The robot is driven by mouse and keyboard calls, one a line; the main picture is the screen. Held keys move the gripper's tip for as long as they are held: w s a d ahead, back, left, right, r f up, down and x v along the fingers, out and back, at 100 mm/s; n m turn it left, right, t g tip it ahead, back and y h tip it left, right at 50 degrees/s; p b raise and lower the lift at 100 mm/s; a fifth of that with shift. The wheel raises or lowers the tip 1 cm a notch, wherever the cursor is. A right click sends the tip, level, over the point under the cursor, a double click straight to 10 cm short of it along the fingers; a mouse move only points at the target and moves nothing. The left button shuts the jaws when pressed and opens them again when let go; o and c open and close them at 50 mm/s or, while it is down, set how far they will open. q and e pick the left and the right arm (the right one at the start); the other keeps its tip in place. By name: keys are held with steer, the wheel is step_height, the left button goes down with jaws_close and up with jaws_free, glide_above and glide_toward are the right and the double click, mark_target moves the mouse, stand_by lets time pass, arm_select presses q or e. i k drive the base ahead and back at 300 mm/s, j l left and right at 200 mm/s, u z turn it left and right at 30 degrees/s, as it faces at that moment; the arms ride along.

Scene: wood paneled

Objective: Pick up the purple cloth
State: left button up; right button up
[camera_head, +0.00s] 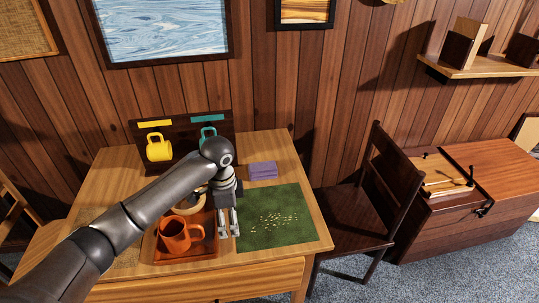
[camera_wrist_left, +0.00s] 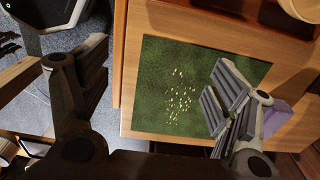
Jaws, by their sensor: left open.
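The purple cloth (camera_head: 263,171) lies folded on the wooden table, behind the green mat (camera_head: 258,236). In the left wrist view the purple cloth (camera_wrist_left: 279,117) shows at the right, partly hidden behind a finger. My left gripper (camera_head: 229,222) is open and empty, pointing down between the tray and the mat. It is in front of the cloth and to its left, apart from it. In the left wrist view my left gripper (camera_wrist_left: 160,92) has its fingers wide apart, with the mat between them. My right gripper is in neither view.
Small pale crumbs (camera_head: 276,220) lie scattered on the mat. An orange mug (camera_head: 176,237) stands on a reddish tray (camera_head: 206,251). A dark rack (camera_head: 185,131) holds a yellow mug (camera_head: 159,148) and a teal mug (camera_head: 208,133). A dark chair (camera_head: 350,220) stands at the table's right.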

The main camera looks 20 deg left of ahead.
mark_target(267, 170)
steer(key=i, duration=1.1)
